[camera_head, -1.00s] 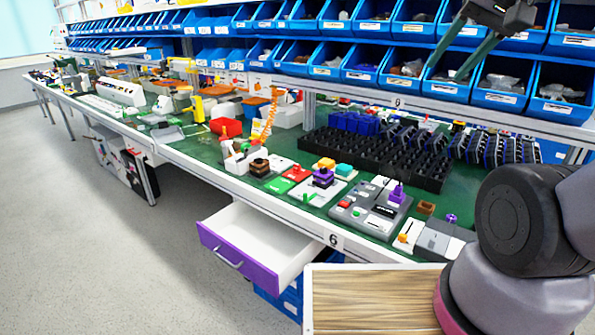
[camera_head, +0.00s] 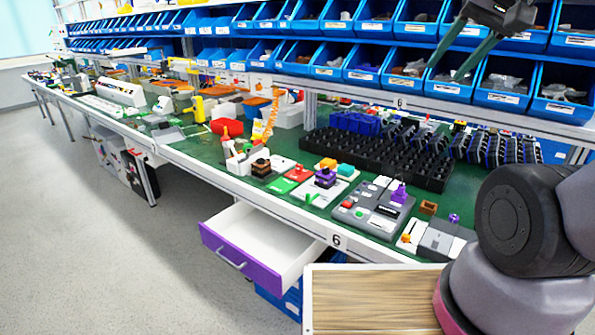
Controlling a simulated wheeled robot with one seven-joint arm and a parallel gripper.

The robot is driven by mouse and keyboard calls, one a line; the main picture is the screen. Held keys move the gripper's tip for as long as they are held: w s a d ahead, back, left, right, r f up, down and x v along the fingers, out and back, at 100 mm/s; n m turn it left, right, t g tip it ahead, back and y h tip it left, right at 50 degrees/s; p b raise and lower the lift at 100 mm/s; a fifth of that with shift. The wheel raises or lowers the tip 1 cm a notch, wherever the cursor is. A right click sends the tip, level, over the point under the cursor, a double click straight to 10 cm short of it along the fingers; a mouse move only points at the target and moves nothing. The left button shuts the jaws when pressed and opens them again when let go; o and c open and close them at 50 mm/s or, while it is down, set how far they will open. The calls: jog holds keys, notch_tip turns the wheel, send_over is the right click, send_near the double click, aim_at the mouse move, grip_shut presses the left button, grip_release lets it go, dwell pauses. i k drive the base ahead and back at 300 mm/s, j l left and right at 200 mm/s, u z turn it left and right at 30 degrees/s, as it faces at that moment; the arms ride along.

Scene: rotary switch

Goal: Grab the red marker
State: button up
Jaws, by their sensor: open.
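A small white holder (camera_head: 240,160) with thin upright items stands on the green bench top, left of the middle. A thin red upright item (camera_head: 226,136) at its left looks like the red marker, but it is too small to be sure. My gripper (camera_head: 446,72) hangs at the upper right with its two fingers apart and nothing between them. It shows in front of the blue bins, far to the right of the holder and higher in the picture.
The bench (camera_head: 285,207) holds switch panels (camera_head: 373,208), a black rack (camera_head: 370,155) and a red bin (camera_head: 227,127). Blue bins (camera_head: 505,80) line the shelves behind. An open purple-fronted drawer (camera_head: 240,257) juts out below. A wooden surface (camera_head: 370,300) lies at the front.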

aim_at(299, 166)
jog(key=j+z, duration=0.3)
jog(key=j, duration=0.95)
jog(key=j+z, duration=0.25)
jog(key=j, duration=1)
jog(key=i+j+z, duration=0.25)
jog(key=j, duration=0.6)
jog(key=j+z, duration=0.2)
jog(key=j, duration=0.6)
jog(key=i+j+z, duration=0.1)
jog(key=j+z, duration=0.15)
jog(key=j, duration=0.6)
jog(key=i+j, duration=0.1)
jog(key=j, duration=0.25)
